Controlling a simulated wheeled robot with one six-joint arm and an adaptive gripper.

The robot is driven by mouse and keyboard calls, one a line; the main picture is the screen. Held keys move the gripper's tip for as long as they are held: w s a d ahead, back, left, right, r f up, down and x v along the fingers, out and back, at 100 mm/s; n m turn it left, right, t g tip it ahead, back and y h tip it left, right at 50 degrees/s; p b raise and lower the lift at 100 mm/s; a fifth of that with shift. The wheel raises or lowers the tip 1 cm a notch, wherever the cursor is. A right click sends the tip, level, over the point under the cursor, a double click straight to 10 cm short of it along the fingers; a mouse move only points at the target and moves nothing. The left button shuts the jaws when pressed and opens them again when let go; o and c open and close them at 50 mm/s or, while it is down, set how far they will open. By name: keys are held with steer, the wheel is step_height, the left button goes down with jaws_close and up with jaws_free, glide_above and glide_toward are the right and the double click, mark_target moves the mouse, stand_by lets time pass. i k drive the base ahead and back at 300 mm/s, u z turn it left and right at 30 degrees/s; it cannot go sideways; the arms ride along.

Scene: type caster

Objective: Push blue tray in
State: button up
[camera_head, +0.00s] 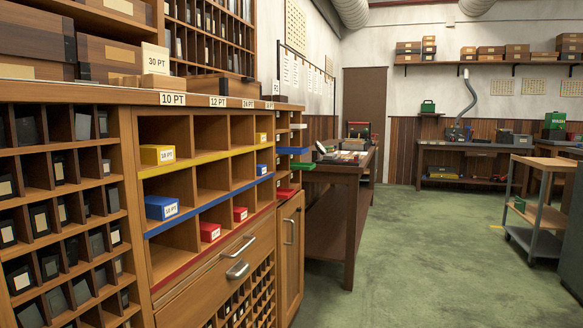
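A blue tray (292,150) sticks out to the right from the narrow rack at the far end of the wooden cabinet. A green tray (302,165) sticks out just below it, and a red tray (285,193) shows lower down. The trays are small and seen nearly edge-on, so how far each stands out is hard to tell. My gripper is not in view.
The cabinet's cubbies hold small labelled boxes, including a blue box (162,207) and a yellow box (157,154). A wooden worktable (343,180) stands just beyond the trays. A cart (540,215) is at right. The green floor (420,260) between is clear.

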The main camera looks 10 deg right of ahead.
mark_target(290, 151)
steer(key=z, duration=0.65)
steer(key=i, duration=1)
steer(key=z, duration=0.4)
steer(key=i, duration=0.85)
steer(key=u, duration=0.2)
